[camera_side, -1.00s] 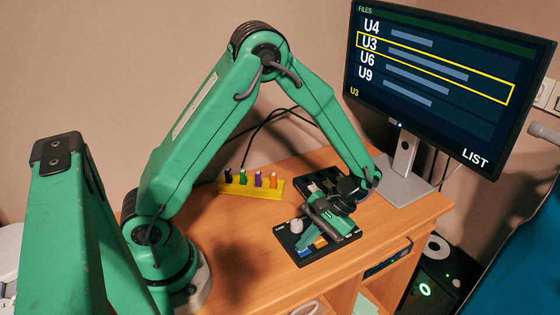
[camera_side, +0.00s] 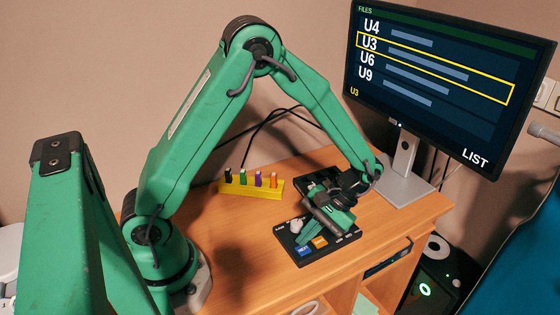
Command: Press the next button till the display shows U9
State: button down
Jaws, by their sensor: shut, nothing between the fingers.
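The display (camera_side: 440,125) shows a FILES list with U4, U3, U6 and U9. A yellow frame surrounds the U3 row, small yellow text at lower left reads U3, and LIST stands at lower right. The black button panel (camera_side: 325,257) lies on the desk with a blue button (camera_side: 305,251), an orange button (camera_side: 320,242) and a pale knob (camera_side: 296,226). Their labels are too small to read surely.
A yellow rack (camera_side: 236,188) with several coloured pegs stands behind the panel. A black tray (camera_side: 317,176) lies beyond my gripper. The monitor stand (camera_side: 403,180) is at the right of the wooden desk (camera_side: 250,265), whose front left is clear.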

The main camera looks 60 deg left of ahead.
jog(key=shift+r, duration=0.1)
jog(key=shift+r, duration=2.4)
jog(key=s+a+r+m+t, duration=0.2)
jog(key=s+a+r+t, duration=0.1)
jog(key=r+t, duration=0.3)
jog(key=s+a+r+m+t+h, duration=0.1)
jog(key=s+a+r+m+t, duration=0.2)
jog(key=r+t, duration=0.3)
jog(key=shift+s+a+r+t+h, duration=0.3)
jog(key=shift+s+r, duration=0.55)
jog(key=shift+r, duration=0.75)
jog(key=shift+w+d, duration=0.15)
jog(key=shift+d, duration=0.05)
dwell(1.2)
jog(key=n+g+y, duration=0.2)
jog(key=n+g, duration=0.3)
jog(key=g, duration=0.8)
send_over(306, 248)
notch_tip(306, 248, down, 11)
jog(key=shift+f, duration=0.2)
